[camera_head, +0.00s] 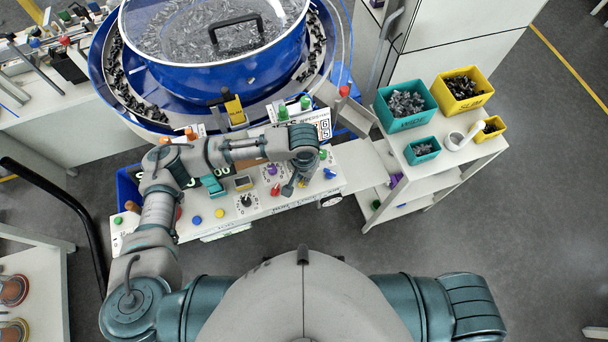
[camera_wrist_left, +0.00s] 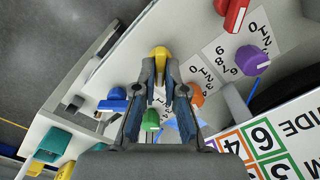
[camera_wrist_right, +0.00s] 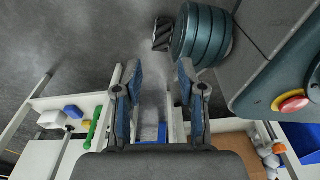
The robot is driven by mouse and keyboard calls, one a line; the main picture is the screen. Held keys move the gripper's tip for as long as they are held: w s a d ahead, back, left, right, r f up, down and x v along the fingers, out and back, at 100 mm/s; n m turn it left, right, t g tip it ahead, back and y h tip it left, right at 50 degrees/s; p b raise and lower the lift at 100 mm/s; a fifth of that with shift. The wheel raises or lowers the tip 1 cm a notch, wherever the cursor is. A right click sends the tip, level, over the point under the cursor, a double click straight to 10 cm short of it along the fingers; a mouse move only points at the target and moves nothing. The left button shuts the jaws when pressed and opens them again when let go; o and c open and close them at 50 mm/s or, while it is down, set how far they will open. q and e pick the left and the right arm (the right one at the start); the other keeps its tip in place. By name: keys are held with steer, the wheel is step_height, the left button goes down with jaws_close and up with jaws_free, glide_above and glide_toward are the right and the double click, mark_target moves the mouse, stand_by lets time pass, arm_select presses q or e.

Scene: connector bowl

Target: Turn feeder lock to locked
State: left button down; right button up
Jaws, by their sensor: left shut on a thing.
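The control panel (camera_head: 215,215) stands in front of the blue feeder bowl, its top full of coloured knobs. My left gripper (camera_head: 291,187) reaches down over its right part. In the left wrist view, my left gripper (camera_wrist_left: 161,70) has its fingertips closed around a yellow knob (camera_wrist_left: 160,52). The fingers hide the knob's sides. A green knob (camera_wrist_left: 151,119) is close below the fingertips, and an orange knob (camera_wrist_left: 196,95) is to the right. I cannot read which control is labelled feeder lock. My right gripper (camera_wrist_right: 158,75) is open and empty.
The blue bowl (camera_head: 215,88) has a clear lid with a black handle. A white cart (camera_head: 450,160) with teal and yellow bins stands right of the panel. In the right wrist view, a red button (camera_wrist_right: 293,104) is at the right.

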arm_select(q)
steer(key=p, duration=0.1)
steer(key=m+p, duration=0.1)
steer(key=shift+s+r+m+p, duration=0.15)
steer(key=shift+s+m+p, duration=0.05)
steer(key=shift+m+p, duration=0.15)
arm_select(e)
steer(key=s+d, duration=0.2)
steer(key=s, duration=0.5)
arm_select(q)
steer(key=m+p, duration=0.7)
steer(key=p, duration=0.1)
steer(key=m+p, duration=0.3)
steer(key=m, duration=0.1)
steer(key=shift+p, duration=0.35)
steer(key=m+p, duration=0.1)
steer(key=m, duration=0.2)
steer(key=shift+w+a+m+p, duration=0.1)
steer(key=shift+m+p, duration=0.4)
steer(key=shift+m, duration=0.45)
arm_select(e)
step_height(320, 180, up, 13)
steer(key=w, duration=0.1)
steer(key=shift+r, duration=0.2)
steer(key=shift+d, duration=0.1)
arm_select(q)
steer(key=shift+w, duration=0.1)
